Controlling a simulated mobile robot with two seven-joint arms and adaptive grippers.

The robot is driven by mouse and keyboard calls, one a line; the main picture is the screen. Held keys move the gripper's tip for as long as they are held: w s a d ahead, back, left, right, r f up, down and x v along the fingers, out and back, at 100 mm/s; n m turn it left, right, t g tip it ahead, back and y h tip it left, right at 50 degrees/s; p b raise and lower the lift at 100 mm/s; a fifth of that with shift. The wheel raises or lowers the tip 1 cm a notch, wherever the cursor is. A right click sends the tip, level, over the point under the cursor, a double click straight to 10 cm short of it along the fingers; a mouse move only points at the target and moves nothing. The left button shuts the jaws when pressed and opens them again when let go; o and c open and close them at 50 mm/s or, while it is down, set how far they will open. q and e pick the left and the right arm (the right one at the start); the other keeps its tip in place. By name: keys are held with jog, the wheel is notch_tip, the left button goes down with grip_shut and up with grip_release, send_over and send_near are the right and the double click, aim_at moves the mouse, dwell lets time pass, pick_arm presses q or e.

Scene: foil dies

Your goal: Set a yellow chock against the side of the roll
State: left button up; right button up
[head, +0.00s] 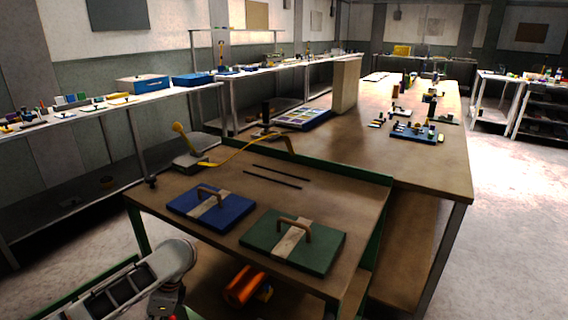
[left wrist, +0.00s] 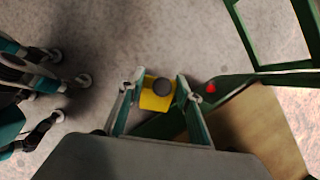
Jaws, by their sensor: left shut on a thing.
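In the left wrist view my left gripper (left wrist: 157,94) is shut on a yellow chock (left wrist: 155,101) with a dark round knob on top. The chock is between the two fingertips, with floor and a green frame below it. In the head view an orange roll (head: 243,285) lies on the lower level under the front bench, partly hidden by the bench top. My right gripper is in neither view.
The front bench (head: 150,202) carries a blue board (head: 180,206) and a green board (head: 325,257) with handles. Its green legs and edges stand around the lower space. In the wrist view a green bar (left wrist: 240,80) and a brown board (left wrist: 250,120) lie right of the gripper.

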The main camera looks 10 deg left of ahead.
pick_arm(q)
jog(key=s+d+r+n+g+h, duration=0.1)
jog(key=d+r+n+g+h, duration=0.1)
jog(key=d+r+n, duration=0.7)
jog(key=s+d+r+n+g+h, duration=0.1)
jog(key=s+d+r+n+h, duration=0.15)
jog(key=d+r, duration=0.7)
jog(key=w+d+r+t+p, duration=0.1)
jog(key=w+d+r+p, duration=0.1)
jog(key=r+p, duration=0.5)
notch_tip(320, 180, up, 2)
jog(key=shift+d+r+n, duration=0.2)
jog(key=shift+d+n, duration=0.15)
jog(key=shift+d, duration=0.25)
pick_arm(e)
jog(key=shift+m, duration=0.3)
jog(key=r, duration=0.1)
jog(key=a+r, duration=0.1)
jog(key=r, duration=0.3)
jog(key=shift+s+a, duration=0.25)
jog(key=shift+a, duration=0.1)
pick_arm(q)
jog(key=shift+f, duration=0.15)
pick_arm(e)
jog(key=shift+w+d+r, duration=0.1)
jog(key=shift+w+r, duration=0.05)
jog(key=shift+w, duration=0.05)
